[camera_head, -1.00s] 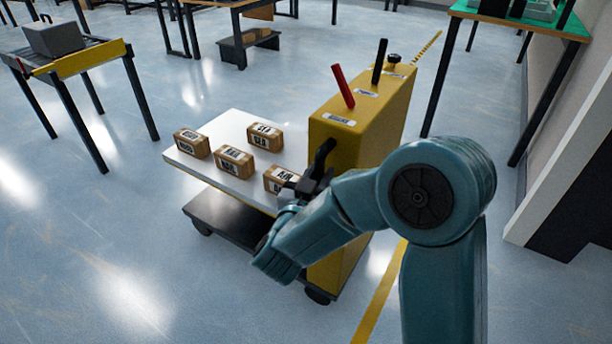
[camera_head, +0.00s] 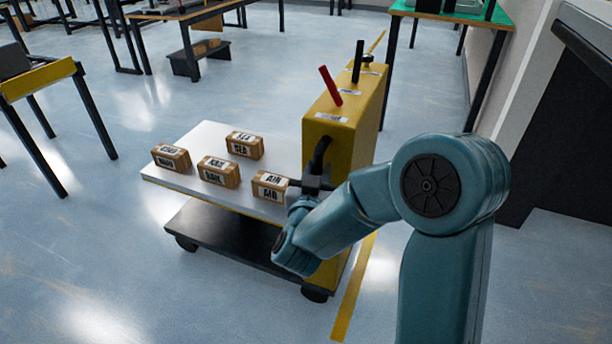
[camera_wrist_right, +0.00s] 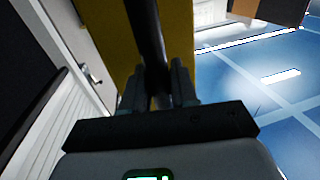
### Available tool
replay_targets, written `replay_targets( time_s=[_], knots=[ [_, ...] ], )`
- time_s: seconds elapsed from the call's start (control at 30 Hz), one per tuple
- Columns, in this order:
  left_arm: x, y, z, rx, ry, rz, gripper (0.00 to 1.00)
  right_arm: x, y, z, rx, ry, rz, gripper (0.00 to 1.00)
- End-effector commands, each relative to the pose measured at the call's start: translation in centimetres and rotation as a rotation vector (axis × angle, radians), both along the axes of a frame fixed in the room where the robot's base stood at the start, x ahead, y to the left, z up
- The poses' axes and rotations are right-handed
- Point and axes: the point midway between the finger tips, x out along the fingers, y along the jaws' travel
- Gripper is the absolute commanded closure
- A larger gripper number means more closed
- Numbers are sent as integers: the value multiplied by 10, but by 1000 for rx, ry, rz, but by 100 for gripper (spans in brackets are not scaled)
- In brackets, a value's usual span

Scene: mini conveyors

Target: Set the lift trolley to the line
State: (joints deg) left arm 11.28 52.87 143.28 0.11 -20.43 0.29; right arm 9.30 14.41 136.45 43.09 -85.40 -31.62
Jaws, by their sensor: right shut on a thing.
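The lift trolley has a yellow upright body (camera_head: 345,120), a red lever (camera_head: 330,85), a black lever (camera_head: 358,62) and a white platform (camera_head: 200,135). A yellow floor line (camera_head: 355,290) runs along the right side of the trolley, close to its base, and its far part shows behind the body. My right gripper (camera_head: 312,183) is shut on the black handle (camera_head: 320,152) on the trolley's near face. The wrist view shows the handle (camera_wrist_right: 147,35) between the fingers (camera_wrist_right: 160,78). My left gripper is out of view.
Several labelled cartons, one marked AIR (camera_head: 270,186), stand on the platform. A small conveyor (camera_head: 38,80) stands at left. A green-topped table (camera_head: 455,14) stands behind at right, by the wall and a dark opening (camera_head: 570,130). The floor left of the trolley is clear.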

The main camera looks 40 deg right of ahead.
Motion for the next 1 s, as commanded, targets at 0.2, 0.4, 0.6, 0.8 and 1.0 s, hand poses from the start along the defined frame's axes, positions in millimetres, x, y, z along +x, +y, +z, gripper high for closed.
replay_targets(
  time_s=[0.2,0.4,0.6,0.8,1.0],
  knots=[
    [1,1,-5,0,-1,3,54,-28,-21,0,-3,1,-11,100],
    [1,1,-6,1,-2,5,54,-35,-24,0,-2,1,-1,100],
    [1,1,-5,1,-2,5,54,-32,-22,1,-3,1,6,100],
    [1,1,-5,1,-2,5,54,-35,-22,0,-3,1,1,54],
    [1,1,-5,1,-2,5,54,-36,-21,0,-2,1,0,54]
  ],
)
